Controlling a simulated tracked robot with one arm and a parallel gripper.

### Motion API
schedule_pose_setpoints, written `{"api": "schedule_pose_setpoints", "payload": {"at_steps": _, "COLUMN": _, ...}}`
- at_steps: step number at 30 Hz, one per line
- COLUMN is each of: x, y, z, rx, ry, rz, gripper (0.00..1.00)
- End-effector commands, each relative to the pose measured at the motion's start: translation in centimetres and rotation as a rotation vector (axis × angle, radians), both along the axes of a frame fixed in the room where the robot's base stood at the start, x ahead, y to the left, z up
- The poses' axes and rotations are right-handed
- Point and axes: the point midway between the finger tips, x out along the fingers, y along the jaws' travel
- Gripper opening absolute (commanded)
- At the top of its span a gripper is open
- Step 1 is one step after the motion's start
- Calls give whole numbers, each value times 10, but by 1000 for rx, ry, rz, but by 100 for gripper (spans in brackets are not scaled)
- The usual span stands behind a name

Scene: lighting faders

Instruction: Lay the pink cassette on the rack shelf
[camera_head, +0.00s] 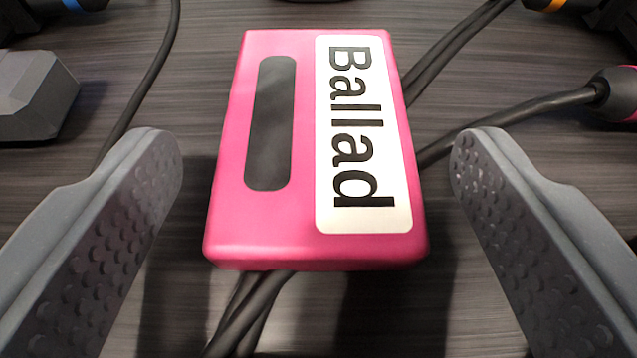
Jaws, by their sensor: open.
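The pink cassette (305,235) lies in the middle of the view, with a white label reading "Ballad" and a dark window slot. It lies across dark cables on a dark wood-grain surface. My gripper (315,165) is open, with one grey, dimpled finger to the left of the cassette and the other to the right. There is a gap between each finger and the cassette. The rack shelf is not in view.
Black cables (450,52) run under and beside the cassette. A grey block (35,98) is at the left. A dark connector with a pink band (615,93) is at the right edge. Dark objects with blue and orange bands show at the top corners.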

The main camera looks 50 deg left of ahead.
Motion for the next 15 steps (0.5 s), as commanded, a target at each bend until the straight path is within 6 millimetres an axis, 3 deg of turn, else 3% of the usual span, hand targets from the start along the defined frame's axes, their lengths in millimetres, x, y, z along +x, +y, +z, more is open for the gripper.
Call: {"api": "schedule_pose_setpoints", "payload": {"at_steps": 15, "x": -52, "y": -63, "z": 35, "rx": -3, "ry": 1, "rz": -4, "gripper": 72}}
